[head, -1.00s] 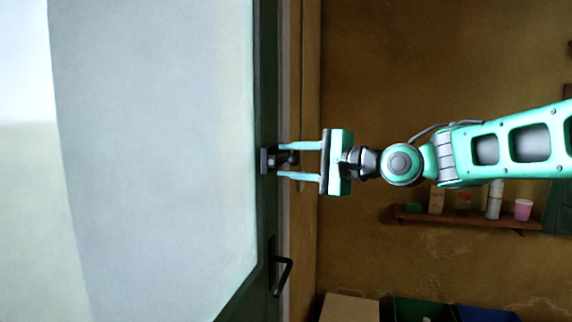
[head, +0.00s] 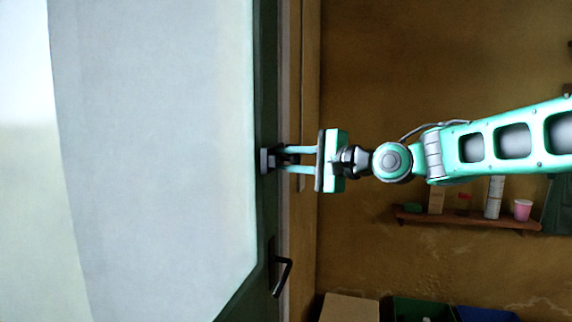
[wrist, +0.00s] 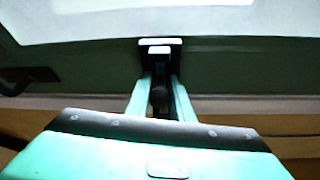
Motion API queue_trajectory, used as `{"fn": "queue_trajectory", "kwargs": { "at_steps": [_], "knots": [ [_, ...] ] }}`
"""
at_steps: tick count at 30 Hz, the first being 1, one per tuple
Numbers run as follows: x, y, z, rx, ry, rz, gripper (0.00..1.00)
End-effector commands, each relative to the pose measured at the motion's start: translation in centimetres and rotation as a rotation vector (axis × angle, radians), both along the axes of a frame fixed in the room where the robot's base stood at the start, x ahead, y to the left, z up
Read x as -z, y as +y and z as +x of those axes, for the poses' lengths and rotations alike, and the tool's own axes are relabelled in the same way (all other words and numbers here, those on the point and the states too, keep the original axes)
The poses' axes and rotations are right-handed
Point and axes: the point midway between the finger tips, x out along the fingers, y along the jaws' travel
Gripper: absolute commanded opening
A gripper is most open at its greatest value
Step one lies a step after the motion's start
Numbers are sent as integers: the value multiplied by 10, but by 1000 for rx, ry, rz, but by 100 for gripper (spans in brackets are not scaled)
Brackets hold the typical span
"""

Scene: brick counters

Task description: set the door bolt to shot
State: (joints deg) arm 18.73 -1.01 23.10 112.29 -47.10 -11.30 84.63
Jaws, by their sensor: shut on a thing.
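The door bolt (head: 267,160) is a small dark fitting on the green edge of the door (head: 268,100). It also shows in the wrist view (wrist: 160,58), with a pale bar at its top and a dark round knob (wrist: 159,96) below. My gripper (head: 287,160) is at the bolt, its two pale fingers closed in around the knob. In the wrist view my gripper (wrist: 160,88) has one finger on each side of the knob. The fingers partly hide the knob in the head view, and how far the bolt is slid cannot be told.
A black door handle (head: 282,276) sticks out below the bolt; it also shows at the left in the wrist view. A wall shelf (head: 470,220) with a pink cup (head: 523,210) is at the right. Boxes stand at the bottom.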

Motion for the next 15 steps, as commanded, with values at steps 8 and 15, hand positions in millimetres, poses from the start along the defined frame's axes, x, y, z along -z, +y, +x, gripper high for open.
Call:
{"fn": "queue_trajectory", "kwargs": {
  "at_steps": [8, 15],
  "knots": [
    [2, -9, 26, 1, 3, -2, 0],
    [2, -10, 27, 6, 2, -2, 28]
  ]
}}
